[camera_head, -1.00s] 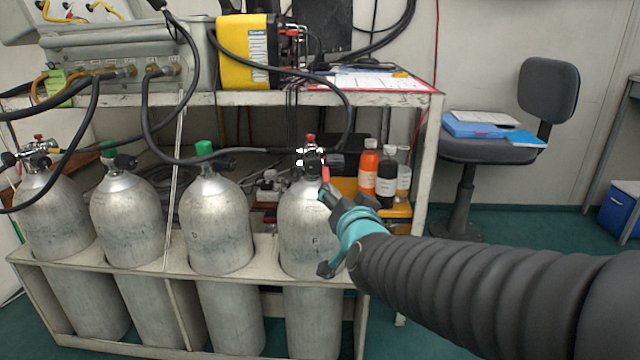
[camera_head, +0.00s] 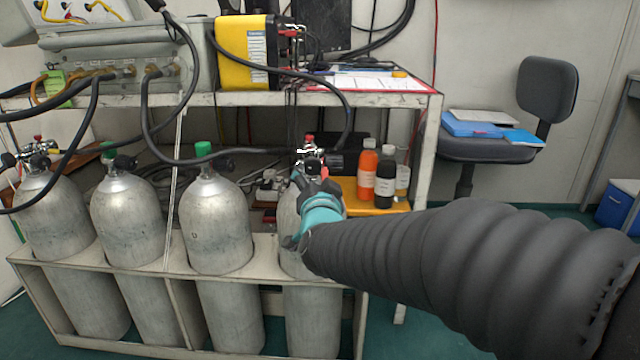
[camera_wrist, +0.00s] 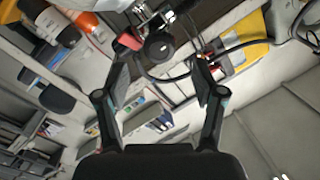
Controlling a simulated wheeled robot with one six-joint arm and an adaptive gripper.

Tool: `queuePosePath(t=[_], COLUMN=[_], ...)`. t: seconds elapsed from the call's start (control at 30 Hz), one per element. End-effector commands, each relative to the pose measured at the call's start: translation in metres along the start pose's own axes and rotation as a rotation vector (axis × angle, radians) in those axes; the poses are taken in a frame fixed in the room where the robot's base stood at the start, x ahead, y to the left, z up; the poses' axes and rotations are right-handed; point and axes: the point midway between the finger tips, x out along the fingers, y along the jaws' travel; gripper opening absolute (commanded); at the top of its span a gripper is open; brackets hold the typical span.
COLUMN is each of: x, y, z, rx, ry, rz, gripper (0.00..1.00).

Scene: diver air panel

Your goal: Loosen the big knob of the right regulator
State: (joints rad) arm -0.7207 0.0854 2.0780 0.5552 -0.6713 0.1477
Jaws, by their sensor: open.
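The right regulator (camera_head: 306,153) sits on top of the rightmost grey cylinder (camera_head: 312,320), with a red cap above it and a black hose running off to the left. In the wrist view a round black knob (camera_wrist: 158,47) faces me, with a red part (camera_wrist: 128,42) beside it and metal fittings above. My gripper (camera_head: 318,178) is in front of this regulator in the head view and hides part of it and the cylinder's shoulder. In the wrist view my gripper (camera_wrist: 161,70) is open and empty. The knob lies between and a little beyond the fingertips, apparently untouched.
A second regulator (camera_head: 38,150) is on the far left cylinder. Orange and dark bottles (camera_head: 367,175) stand just right of my gripper. The shelf edge (camera_head: 385,98) and a looping black hose (camera_head: 348,110) are above. A chair (camera_head: 490,148) stands at right.

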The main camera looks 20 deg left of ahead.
Motion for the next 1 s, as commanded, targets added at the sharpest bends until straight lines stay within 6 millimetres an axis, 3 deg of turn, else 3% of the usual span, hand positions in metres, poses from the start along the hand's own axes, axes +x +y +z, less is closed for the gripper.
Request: queuePosePath(t=[1.0], x=[0.066], y=[0.001], z=[0.001], rx=[0.000], ry=[-0.002], rz=[0.001], gripper=[0.69])
